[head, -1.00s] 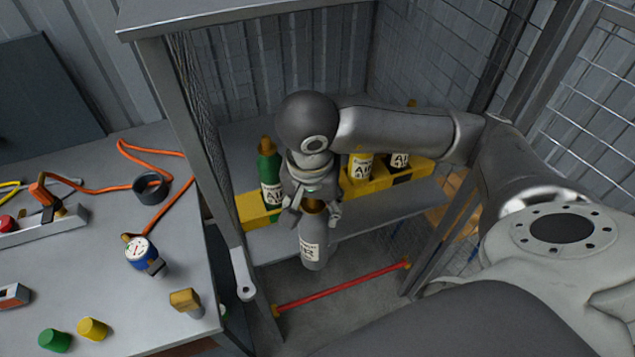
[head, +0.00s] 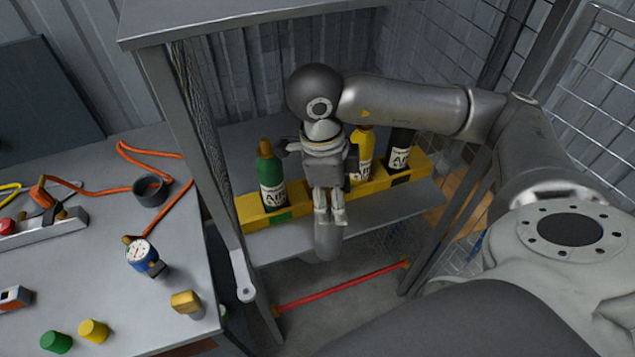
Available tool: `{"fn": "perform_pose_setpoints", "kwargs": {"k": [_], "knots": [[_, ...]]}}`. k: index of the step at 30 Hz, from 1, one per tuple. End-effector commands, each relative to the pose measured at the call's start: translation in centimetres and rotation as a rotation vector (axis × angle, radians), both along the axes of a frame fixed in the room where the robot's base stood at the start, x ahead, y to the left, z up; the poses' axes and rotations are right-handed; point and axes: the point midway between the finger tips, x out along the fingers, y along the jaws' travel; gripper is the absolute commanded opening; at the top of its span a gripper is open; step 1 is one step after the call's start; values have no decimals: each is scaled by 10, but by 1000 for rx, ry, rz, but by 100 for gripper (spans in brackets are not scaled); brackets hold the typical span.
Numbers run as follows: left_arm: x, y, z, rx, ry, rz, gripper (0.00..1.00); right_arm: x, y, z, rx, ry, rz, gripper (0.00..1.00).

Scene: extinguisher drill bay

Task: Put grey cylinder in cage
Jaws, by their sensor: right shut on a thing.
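The grey cylinder (head: 328,243) hangs below my right gripper (head: 330,218), which is shut on its top end. The cylinder is in front of the shelf's front edge inside the cage (head: 240,215), and my gripper hides its upper part. Behind it, a yellow rack (head: 262,222) on the shelf holds a green cylinder (head: 270,177) at left, a yellow cylinder (head: 364,158) and a black cylinder (head: 399,152) at right. The rack's stretch between green and yellow is mostly hidden by my gripper. My left gripper is not in view.
A red bar (head: 340,287) crosses low at the cage front. A mesh door (head: 600,110) stands at right.

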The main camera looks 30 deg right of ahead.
Motion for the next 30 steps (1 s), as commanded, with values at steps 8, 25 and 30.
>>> {"fn": "perform_pose_setpoints", "kwargs": {"k": [8, 25, 30], "knots": [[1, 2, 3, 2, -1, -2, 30, -3, -11, 6, 2, 1, -473, 0], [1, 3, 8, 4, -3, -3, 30, -9, -33, 21, -1, -2, -1438, 0], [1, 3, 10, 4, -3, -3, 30, -10, -39, 25, -1, -3, -1720, 0]]}}
